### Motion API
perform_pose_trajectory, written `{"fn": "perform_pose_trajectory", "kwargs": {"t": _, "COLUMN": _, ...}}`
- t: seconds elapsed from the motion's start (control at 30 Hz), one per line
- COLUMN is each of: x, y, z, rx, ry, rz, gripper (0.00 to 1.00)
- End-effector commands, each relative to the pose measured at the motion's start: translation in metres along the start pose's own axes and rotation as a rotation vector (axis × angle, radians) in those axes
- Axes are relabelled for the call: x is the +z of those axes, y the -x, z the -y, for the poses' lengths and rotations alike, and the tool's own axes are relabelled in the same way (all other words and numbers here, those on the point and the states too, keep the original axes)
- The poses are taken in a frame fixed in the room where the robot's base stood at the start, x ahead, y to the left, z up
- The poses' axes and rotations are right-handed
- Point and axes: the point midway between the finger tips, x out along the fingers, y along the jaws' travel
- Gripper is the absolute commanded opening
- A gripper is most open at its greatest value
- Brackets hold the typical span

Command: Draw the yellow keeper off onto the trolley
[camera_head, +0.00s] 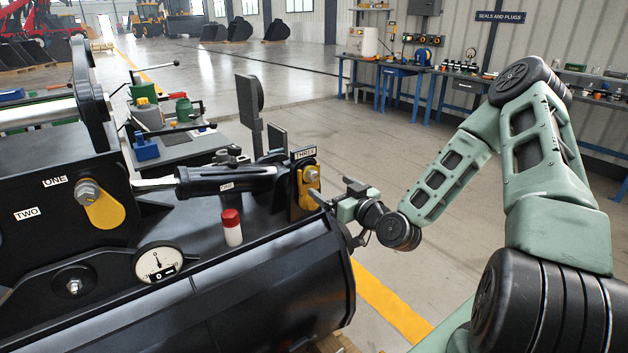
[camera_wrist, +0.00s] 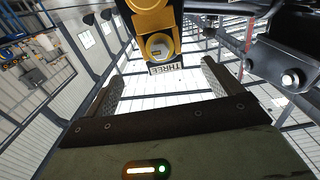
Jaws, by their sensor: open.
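A yellow keeper (camera_head: 311,188) with a bolt head is on the black upright marked THREE, at the right end of the black attachment. In the wrist view the yellow keeper (camera_wrist: 150,18) and its bolt head (camera_wrist: 160,46) show at the top, ahead of my fingers. My gripper (camera_head: 337,217) is open and empty, just right of that upright; in the wrist view my gripper (camera_wrist: 158,78) has its fingers spread, apart from the keeper. Another yellow plate (camera_head: 106,211) with a bolt is by labels ONE and TWO. A grey trolley (camera_head: 200,150) stands behind the attachment.
A black cylinder (camera_head: 225,181) runs along the attachment's top. A red-capped white bottle (camera_head: 232,228) and a dial gauge (camera_head: 158,263) are in front of it. The trolley carries cans and a blue block (camera_head: 146,147). Open floor lies behind my gripper, up to blue benches (camera_head: 400,75).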

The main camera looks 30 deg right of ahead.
Motion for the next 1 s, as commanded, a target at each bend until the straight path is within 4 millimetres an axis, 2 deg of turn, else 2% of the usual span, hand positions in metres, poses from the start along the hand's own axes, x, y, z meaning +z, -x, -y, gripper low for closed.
{"fn": "perform_pose_trajectory", "kwargs": {"t": 0.2, "x": -0.004, "y": -0.043, "z": 0.001, "rx": 0.000, "ry": -0.001, "rz": -0.003, "gripper": 0.91}}
{"fn": "perform_pose_trajectory", "kwargs": {"t": 0.4, "x": -0.003, "y": -0.073, "z": 0.001, "rx": 0.000, "ry": -0.001, "rz": -0.002, "gripper": 0.91}}
{"fn": "perform_pose_trajectory", "kwargs": {"t": 0.6, "x": -0.002, "y": -0.087, "z": 0.000, "rx": 0.000, "ry": -0.001, "rz": -0.001, "gripper": 0.91}}
{"fn": "perform_pose_trajectory", "kwargs": {"t": 0.9, "x": -0.001, "y": -0.090, "z": 0.000, "rx": -0.001, "ry": 0.000, "rz": 0.000, "gripper": 0.91}}
{"fn": "perform_pose_trajectory", "kwargs": {"t": 0.93, "x": -0.001, "y": -0.090, "z": 0.000, "rx": -0.001, "ry": 0.000, "rz": 0.000, "gripper": 0.88}}
{"fn": "perform_pose_trajectory", "kwargs": {"t": 1.0, "x": -0.001, "y": -0.090, "z": 0.000, "rx": -0.001, "ry": 0.000, "rz": 0.000, "gripper": 0.69}}
